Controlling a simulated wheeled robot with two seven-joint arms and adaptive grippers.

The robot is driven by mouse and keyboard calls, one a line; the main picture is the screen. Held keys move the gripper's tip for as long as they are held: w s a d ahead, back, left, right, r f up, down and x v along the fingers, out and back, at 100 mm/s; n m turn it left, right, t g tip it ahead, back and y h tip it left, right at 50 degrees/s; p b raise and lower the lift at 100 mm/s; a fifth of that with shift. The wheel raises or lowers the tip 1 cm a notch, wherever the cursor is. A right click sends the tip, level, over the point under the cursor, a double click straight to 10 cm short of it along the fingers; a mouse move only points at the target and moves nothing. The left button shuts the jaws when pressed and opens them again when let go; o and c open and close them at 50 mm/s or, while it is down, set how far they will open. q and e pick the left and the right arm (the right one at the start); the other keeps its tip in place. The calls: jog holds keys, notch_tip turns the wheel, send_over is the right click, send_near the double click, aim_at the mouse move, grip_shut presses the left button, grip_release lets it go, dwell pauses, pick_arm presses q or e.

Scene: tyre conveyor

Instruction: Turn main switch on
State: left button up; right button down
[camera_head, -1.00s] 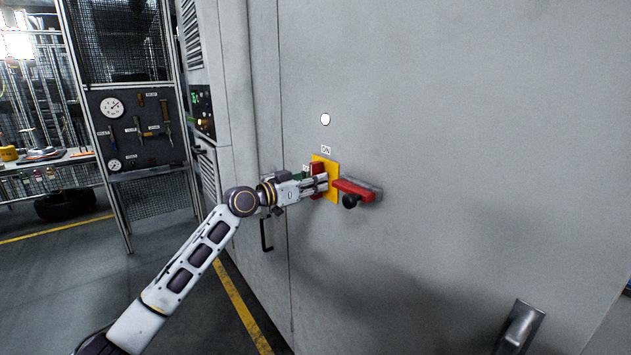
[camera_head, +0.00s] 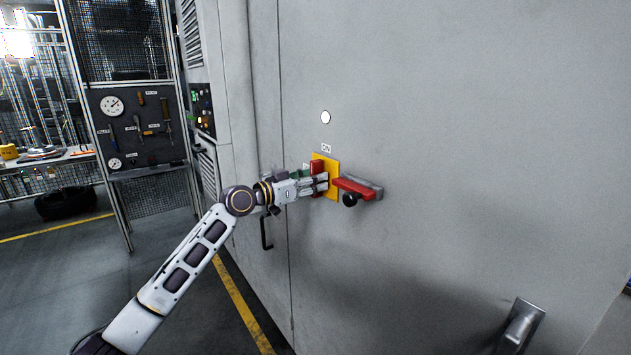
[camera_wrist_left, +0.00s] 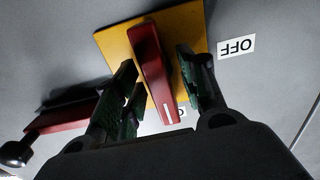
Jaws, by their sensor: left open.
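The main switch is a red handle (camera_head: 317,167) on a yellow plate (camera_head: 332,178), fixed to the grey cabinet wall under a small ON label (camera_head: 326,148). In the left wrist view the red handle (camera_wrist_left: 154,72) stands between the two fingers of my left gripper (camera_wrist_left: 160,92), on the yellow plate (camera_wrist_left: 187,29). The fingers are open, with a gap visible on the right side of the handle. An OFF label (camera_wrist_left: 236,47) is right of the plate. In the head view my left gripper (camera_head: 322,183) partly hides the handle. My right gripper is not in view.
A red lever (camera_head: 354,188) with a black knob (camera_head: 350,200) sticks out of the wall just right of the switch. A white round lamp (camera_head: 325,117) is above. A grey handle (camera_head: 520,325) is at lower right, and a black door handle (camera_head: 266,235) below the gripper.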

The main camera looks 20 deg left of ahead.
pick_arm(q)
jog(key=v, duration=1.1)
dwell(0.4)
jog(key=shift+s+f, duration=0.1)
jog(key=shift+a, duration=0.1)
dwell(0.5)
